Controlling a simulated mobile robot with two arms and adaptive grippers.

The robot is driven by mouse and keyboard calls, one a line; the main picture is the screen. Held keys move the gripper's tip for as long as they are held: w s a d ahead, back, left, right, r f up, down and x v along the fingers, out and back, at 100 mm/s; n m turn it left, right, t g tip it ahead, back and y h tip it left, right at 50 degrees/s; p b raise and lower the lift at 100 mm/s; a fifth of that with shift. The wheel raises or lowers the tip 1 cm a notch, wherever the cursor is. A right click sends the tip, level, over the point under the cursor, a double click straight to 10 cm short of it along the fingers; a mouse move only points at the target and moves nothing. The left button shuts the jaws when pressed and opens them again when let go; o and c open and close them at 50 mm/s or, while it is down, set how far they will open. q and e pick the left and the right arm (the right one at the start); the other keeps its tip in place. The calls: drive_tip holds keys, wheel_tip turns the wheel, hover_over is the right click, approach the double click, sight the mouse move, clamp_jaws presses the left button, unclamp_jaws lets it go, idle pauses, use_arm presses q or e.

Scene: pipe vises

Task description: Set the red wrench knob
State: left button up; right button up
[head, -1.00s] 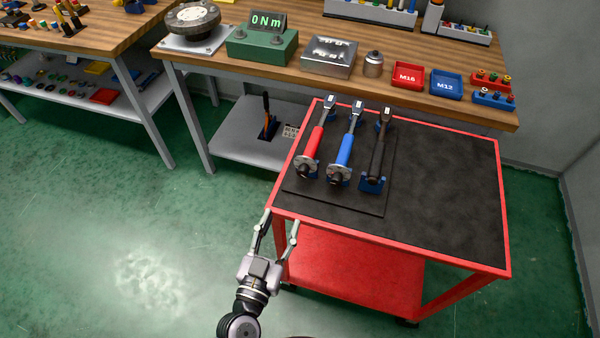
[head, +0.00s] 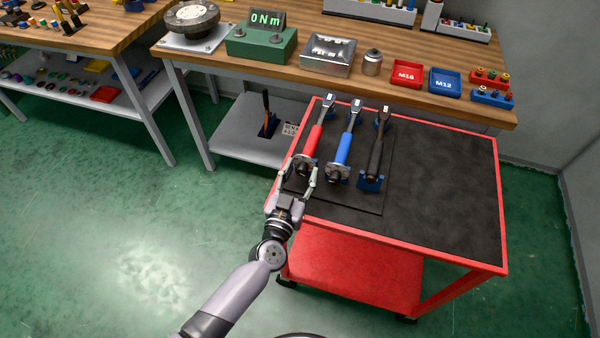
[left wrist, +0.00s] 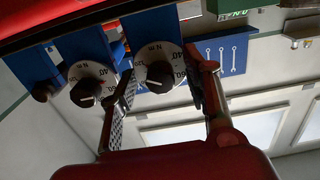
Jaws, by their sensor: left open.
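The red wrench (head: 315,138) lies on the cart beside a blue wrench (head: 345,148) and a black wrench (head: 376,155). Its knob end faces my left gripper (head: 300,172), which is open with its fingers on either side of that end. In the left wrist view, the red wrench's black knob (left wrist: 159,75) and white numbered dial show between the open fingers (left wrist: 164,66). I cannot tell whether the fingers touch the knob. The blue wrench's dial (left wrist: 88,85) sits to the left there. My right gripper is not in view.
The red cart (head: 420,245) has a bare dark mat on its right side. A workbench (head: 400,50) behind holds a green meter reading 0 Nm (head: 262,42), a red M16 tray (head: 407,74) and a blue M12 tray (head: 445,83).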

use_arm(q)
drive_tip(key=shift+c, duration=0.4)
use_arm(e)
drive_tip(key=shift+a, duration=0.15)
use_arm(q)
drive_tip(key=c, duration=0.4)
clamp_jaws()
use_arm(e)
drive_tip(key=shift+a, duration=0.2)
use_arm(q)
drive_tip(key=shift+n, duration=0.3)
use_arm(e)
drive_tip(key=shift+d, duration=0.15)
